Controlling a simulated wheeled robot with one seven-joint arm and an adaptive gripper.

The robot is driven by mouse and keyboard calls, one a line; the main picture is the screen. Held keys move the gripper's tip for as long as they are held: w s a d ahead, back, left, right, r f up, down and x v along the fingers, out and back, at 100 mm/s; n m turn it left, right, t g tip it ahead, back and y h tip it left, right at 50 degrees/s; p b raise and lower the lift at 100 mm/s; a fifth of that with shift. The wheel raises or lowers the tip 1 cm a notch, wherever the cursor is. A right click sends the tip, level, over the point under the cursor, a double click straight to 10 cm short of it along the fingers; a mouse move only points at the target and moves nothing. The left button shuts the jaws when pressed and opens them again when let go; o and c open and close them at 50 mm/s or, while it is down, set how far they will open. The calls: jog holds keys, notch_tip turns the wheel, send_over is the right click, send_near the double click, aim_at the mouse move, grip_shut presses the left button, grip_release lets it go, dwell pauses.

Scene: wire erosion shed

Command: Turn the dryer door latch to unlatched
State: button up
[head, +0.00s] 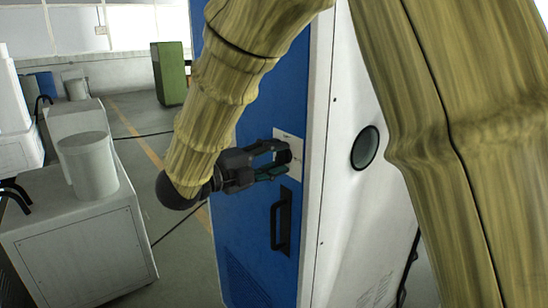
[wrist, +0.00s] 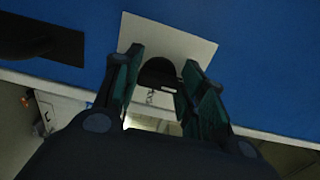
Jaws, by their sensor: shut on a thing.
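The dryer has a tall blue door (head: 245,215) with a pale square plate (head: 291,140) on it. The plate also shows in the wrist view (wrist: 168,30). A dark latch knob (wrist: 158,72) stands out from the plate, between my fingers. My gripper (head: 279,162) reaches the plate from the left, its fingers on either side of the knob, shut on it. In the head view the fingers mostly hide the knob. I cannot tell which way the latch is turned.
A black door handle (head: 281,219) sits just below the plate. The cabinet's white side has a round dark port (head: 365,147). A grey cabinet (head: 85,255) with a pale cylinder (head: 88,165) stands at left. A green bin (head: 170,73) stands behind. Cables cross the floor.

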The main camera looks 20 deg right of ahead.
jog(key=o, duration=1)
jog(key=shift+a, duration=0.15)
jog(key=v, duration=1.1)
jog(key=shift+a, duration=0.35)
jog(key=shift+s, duration=0.2)
